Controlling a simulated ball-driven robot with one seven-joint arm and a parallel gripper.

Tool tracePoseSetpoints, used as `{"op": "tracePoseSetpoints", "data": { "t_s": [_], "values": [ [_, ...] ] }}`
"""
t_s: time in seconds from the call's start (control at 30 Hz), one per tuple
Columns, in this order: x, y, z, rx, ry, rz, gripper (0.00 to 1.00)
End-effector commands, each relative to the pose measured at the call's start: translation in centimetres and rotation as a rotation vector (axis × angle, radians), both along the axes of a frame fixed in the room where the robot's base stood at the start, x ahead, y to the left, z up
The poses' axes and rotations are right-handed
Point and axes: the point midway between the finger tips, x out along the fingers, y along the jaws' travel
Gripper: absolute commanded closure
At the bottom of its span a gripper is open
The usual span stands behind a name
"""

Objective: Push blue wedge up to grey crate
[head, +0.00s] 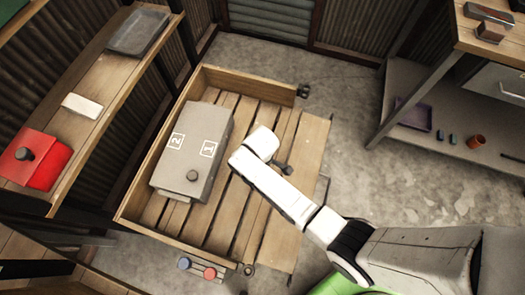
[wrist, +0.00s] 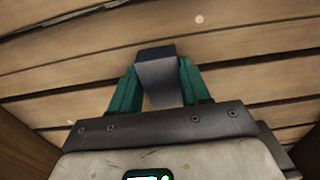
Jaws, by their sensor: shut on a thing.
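My gripper (wrist: 153,90) has green fingers, closed on both sides of a dark slate-blue block, the wedge (wrist: 157,72), with a paler sloping face. It is held over wooden slats in the wrist view. In the head view the gripper and wedge are mostly hidden by my white arm, right of the grey crate. The grey crate (head: 212,122) is a box marked 1 and 2 with a dark knob, standing on the left part of a slatted wooden bed. It does not show clearly in the wrist view.
The wooden bed (head: 247,83) has raised sides at the back and left; its right side is open. A shelf with a red box (head: 35,160) stands at left. A bench (head: 400,130) is at right. Concrete floor (head: 345,110) is clear between.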

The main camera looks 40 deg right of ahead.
Motion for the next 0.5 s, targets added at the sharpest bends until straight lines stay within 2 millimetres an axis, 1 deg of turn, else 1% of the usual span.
{"op": "tracePoseSetpoints", "data": {
  "t_s": [0.5],
  "values": [
    [1.2, 0.9, -0.1, 0.000, 0.000, 0.000, 0.76]
  ]
}}
